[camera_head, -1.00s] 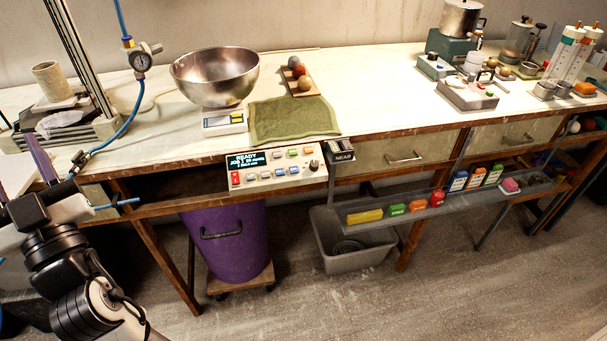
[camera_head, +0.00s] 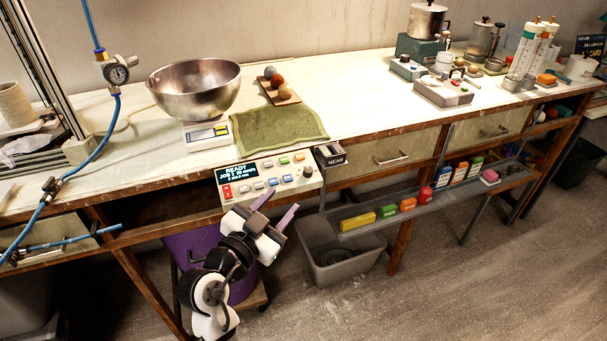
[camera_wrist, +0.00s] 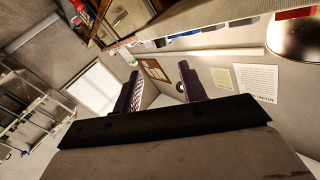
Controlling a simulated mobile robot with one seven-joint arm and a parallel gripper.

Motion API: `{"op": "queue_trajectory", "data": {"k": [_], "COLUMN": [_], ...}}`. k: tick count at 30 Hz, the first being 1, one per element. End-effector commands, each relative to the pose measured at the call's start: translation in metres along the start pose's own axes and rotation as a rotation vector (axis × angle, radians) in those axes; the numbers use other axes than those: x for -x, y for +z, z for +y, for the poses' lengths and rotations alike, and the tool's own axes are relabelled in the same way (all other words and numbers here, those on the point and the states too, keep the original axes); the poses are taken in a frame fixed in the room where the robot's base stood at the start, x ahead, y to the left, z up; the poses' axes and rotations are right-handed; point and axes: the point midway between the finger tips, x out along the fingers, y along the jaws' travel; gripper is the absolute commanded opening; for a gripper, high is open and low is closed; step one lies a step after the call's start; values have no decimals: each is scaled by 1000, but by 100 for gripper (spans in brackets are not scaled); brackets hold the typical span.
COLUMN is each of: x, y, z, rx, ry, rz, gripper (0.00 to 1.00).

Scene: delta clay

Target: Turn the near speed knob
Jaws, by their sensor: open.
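The white control panel (camera_head: 240,199) hangs at the bench's front edge, with a lit READY display (camera_head: 238,173), a red switch and several small coloured buttons. My gripper (camera_head: 277,208) is just below and in front of the panel, left of and lower than the knob. Its purple fingers are apart and empty, and it appears clear of the knob. In the wrist view, the open fingers (camera_wrist: 161,88) show against the room, and I cannot make out the knob there.
A steel bowl (camera_head: 194,90) on a scale and a green cloth (camera_head: 278,133) lie behind the panel. A shelf with coloured boxes (camera_head: 430,201) runs to the right. A grey bin (camera_head: 340,267) and a purple bin (camera_head: 190,245) stand below.

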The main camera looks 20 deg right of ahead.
Motion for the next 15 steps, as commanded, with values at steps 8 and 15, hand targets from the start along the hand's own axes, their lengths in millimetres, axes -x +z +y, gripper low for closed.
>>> {"op": "queue_trajectory", "data": {"k": [8, 15], "x": [-62, -94], "y": [-4, -2], "z": [-1, -2], "rx": [2, 1], "ry": [2, -2], "rz": [2, 0], "gripper": [42, 42]}}
